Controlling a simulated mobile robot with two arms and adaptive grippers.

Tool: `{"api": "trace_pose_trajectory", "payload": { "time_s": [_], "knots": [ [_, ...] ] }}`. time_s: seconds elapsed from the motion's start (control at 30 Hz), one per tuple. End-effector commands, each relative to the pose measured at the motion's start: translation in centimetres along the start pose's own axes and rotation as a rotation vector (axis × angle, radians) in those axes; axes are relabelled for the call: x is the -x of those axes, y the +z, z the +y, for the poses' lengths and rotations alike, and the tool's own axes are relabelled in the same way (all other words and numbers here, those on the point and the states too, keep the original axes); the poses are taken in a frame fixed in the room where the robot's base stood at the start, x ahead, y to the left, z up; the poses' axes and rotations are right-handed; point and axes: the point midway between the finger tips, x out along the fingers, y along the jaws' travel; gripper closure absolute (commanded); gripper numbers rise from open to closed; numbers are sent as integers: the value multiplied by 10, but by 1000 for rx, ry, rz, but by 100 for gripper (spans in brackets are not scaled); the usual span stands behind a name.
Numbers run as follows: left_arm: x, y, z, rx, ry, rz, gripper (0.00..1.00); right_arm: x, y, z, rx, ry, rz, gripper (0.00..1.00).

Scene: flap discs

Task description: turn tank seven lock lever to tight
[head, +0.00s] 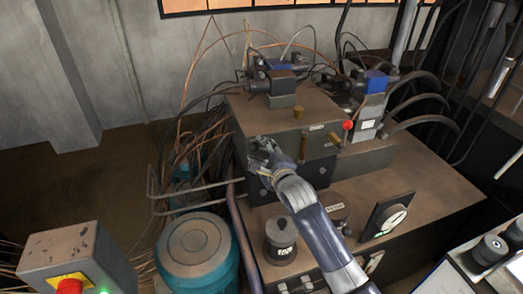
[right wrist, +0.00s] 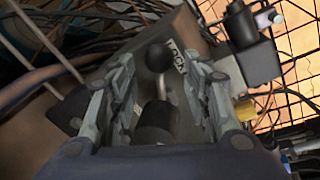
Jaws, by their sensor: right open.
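The lock lever (right wrist: 158,58) shows in the right wrist view as a pale rod with a black ball knob. A dark cylindrical hub (right wrist: 157,118) is at its lower end. A label reading "LOCK" (right wrist: 178,62) is on the surface beside the knob. My right gripper (right wrist: 165,75) is open, with one finger on each side of the lever; whether either finger touches it I cannot tell. In the head view my right gripper (head: 264,152) is at the front left of the dark valve block (head: 290,118) and hides the lever. My left gripper is not in view.
A red-knobbed lever (head: 348,126) is at the block's right. Loose cables and a blue drum (head: 197,250) are at left. A box with a red button (head: 70,285) is nearer.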

Motion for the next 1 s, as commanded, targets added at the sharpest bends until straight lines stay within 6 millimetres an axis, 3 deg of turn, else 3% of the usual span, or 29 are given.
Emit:
{"api": "trace_pose_trajectory", "payload": {
  "time_s": [0.37,0.57,1.0],
  "knots": [
    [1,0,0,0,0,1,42,-4,0,0,0,0,-1,56],
    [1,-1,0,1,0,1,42,-4,0,0,0,0,0,100],
    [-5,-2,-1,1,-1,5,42,-14,-9,-9,-59,3,-10,100]
  ]
}}
